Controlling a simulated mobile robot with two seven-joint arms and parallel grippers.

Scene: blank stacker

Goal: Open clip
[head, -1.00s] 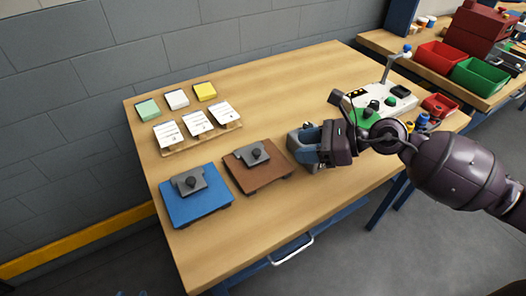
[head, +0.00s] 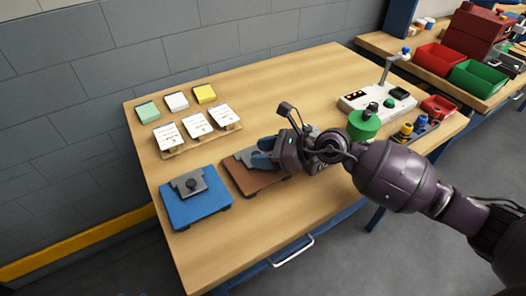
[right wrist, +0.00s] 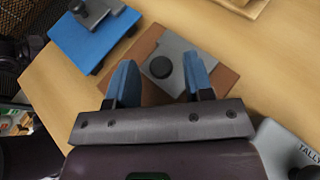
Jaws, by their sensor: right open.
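A brown clipboard (head: 238,177) lies flat on the table with a grey clip plate and a round dark knob, partly hidden by my gripper in the head view. In the right wrist view the grey clip (right wrist: 176,50) and its knob (right wrist: 160,67) show between my fingers. My right gripper (head: 262,152) is open over this clip; its two blue fingers (right wrist: 160,78) stand either side of the knob, and I cannot tell whether they touch it. A blue clipboard (head: 203,208) with a similar grey clip (head: 190,184) lies to the left. My left gripper is not in view.
White cards (head: 197,125) stand on a wooden rack, with green, white and yellow pads (head: 177,100) behind. A white device (head: 400,105) and a green cylinder (head: 363,126) are at the right. A grey block marked TALLY (right wrist: 285,145) is near my gripper. The table's front is clear.

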